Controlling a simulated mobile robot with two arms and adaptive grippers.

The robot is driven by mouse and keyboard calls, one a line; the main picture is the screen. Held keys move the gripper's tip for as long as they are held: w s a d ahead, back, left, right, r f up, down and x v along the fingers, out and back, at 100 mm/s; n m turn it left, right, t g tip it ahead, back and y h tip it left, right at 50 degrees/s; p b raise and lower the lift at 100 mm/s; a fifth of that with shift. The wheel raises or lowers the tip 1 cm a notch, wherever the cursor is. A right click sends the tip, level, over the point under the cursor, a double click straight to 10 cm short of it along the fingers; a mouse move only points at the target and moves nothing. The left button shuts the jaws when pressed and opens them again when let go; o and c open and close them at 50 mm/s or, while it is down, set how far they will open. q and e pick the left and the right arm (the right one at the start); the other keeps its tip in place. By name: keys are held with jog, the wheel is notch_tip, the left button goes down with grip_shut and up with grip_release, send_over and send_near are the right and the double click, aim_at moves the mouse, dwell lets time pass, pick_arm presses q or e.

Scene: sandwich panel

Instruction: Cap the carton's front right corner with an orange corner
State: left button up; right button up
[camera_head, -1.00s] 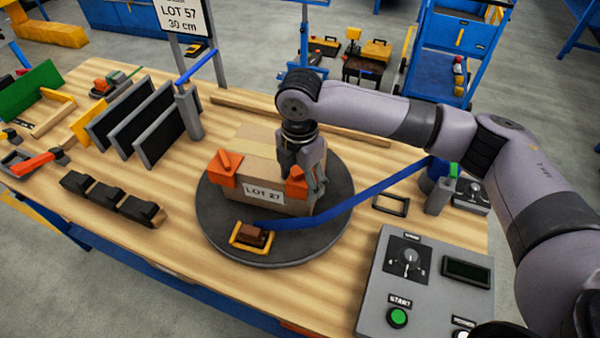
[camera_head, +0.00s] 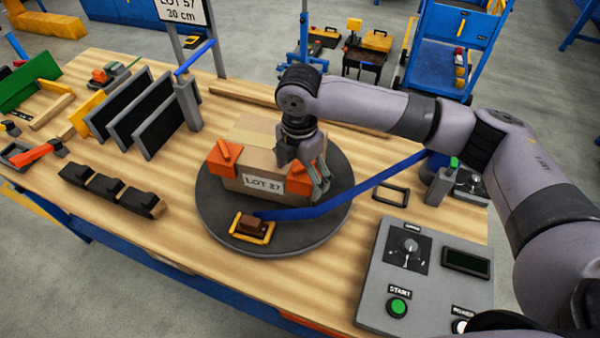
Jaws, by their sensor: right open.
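My left gripper is out of view.
A control panel (camera_head: 376,286) stands front right. Black panels (camera_head: 162,122) in a rack and black blocks (camera_head: 106,187) are at the left.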

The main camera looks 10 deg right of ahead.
notch_tip(320, 180, up, 12)
dwell(0.6)
